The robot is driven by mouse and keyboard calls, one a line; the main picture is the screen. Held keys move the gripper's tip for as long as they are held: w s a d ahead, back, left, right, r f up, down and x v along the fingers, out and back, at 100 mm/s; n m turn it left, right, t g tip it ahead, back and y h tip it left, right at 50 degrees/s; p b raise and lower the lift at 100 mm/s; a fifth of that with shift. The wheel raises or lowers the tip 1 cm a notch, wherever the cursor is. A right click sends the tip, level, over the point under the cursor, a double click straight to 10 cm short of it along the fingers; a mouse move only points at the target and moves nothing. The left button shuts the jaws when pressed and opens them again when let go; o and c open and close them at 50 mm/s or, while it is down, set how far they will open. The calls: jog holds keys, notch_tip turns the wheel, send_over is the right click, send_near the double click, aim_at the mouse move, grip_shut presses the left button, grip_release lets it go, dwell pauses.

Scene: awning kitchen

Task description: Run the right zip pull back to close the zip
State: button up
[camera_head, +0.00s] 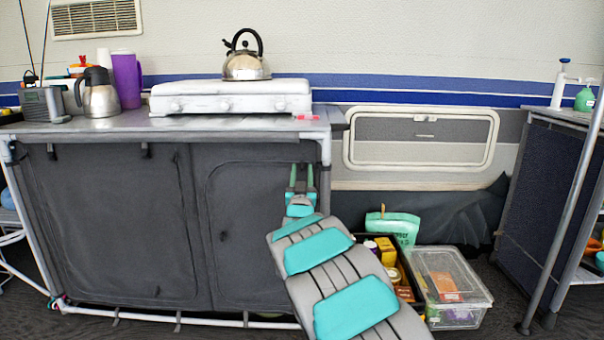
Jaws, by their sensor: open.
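The dark fabric cupboard (120,225) under the worktop has a left and a right front panel. The right panel (245,250) looks flat, with a curved seam along its left side and top that looks like the zip line. A small dark mark (223,237) sits near the panel's left edge; I cannot tell if it is a zip pull. My gripper (301,172) is open, its two green fingers upright and apart in front of the panel's upper right corner. No zip pull can be made out between them. My gripper and arm hide the panel's right side.
The worktop (120,124) above holds a white stove (230,104) with a kettle (245,62). A frame post (326,150) stands close right of my gripper. A dark crate (408,294) and a clear box (455,312) sit on the floor at right.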

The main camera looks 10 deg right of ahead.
grip_shut()
dwell(1.4)
